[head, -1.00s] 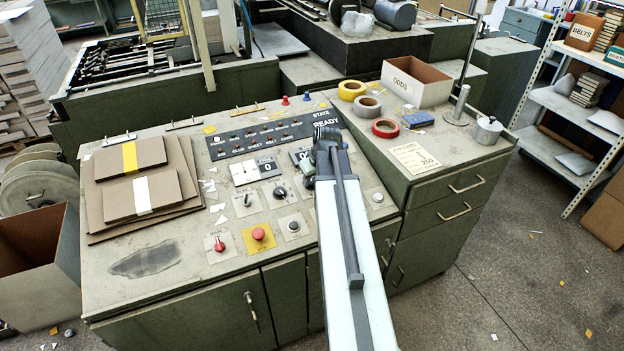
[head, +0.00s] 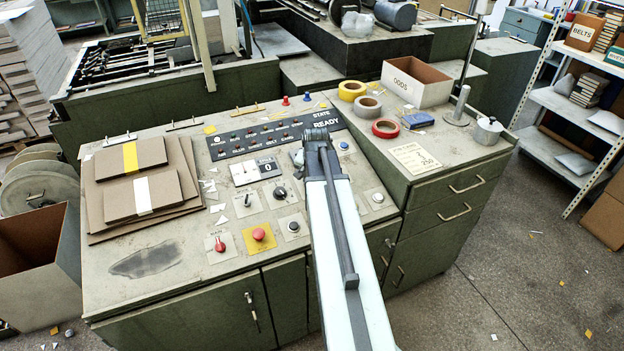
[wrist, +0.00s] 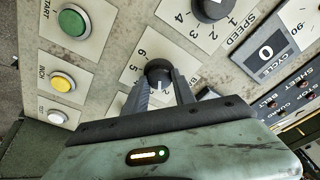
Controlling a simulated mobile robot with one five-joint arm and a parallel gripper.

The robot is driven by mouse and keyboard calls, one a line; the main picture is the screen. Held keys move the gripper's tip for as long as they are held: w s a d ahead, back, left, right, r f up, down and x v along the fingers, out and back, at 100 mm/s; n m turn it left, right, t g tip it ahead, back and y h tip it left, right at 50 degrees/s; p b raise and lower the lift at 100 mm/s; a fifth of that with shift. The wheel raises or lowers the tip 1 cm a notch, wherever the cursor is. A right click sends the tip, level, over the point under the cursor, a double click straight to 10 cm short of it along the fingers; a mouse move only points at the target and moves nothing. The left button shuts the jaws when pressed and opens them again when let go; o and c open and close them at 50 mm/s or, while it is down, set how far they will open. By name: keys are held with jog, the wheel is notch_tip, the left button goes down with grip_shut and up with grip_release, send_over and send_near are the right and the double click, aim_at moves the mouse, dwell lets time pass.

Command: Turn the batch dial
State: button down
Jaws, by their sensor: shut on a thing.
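A black dial (wrist: 158,72) with a white mark sits on a pale plate in the wrist view, with numbers including 5 and 6 beside it. Its name label is not readable, so I cannot confirm it is the batch dial. My gripper (wrist: 160,84) is shut on this dial, one finger on each side. A second black knob (wrist: 211,8), on the plate marked SPEED, is at the top, apart from the fingers. In the head view my arm hides the gripped dial and the fingertips.
Green START (wrist: 72,21) and yellow INCH (wrist: 62,82) buttons lie left of the dial in the wrist view. A CYCLE display (wrist: 266,52) reads 0. In the head view, a red mushroom button (head: 258,234), cardboard sheets (head: 140,190) and tape rolls (head: 369,107) are on the console.

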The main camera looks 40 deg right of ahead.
jog(key=shift+m, duration=2)
jog(key=c, duration=1)
grip_release()
jog(key=shift+c, duration=0.2)
jog(key=p+v, duration=0.7)
jog(key=shift+r+p, duration=0.3)
jog(key=shift+r, duration=0.15)
jog(key=shift+w+a, duration=0.1)
jog(key=shift+a, duration=0.15)
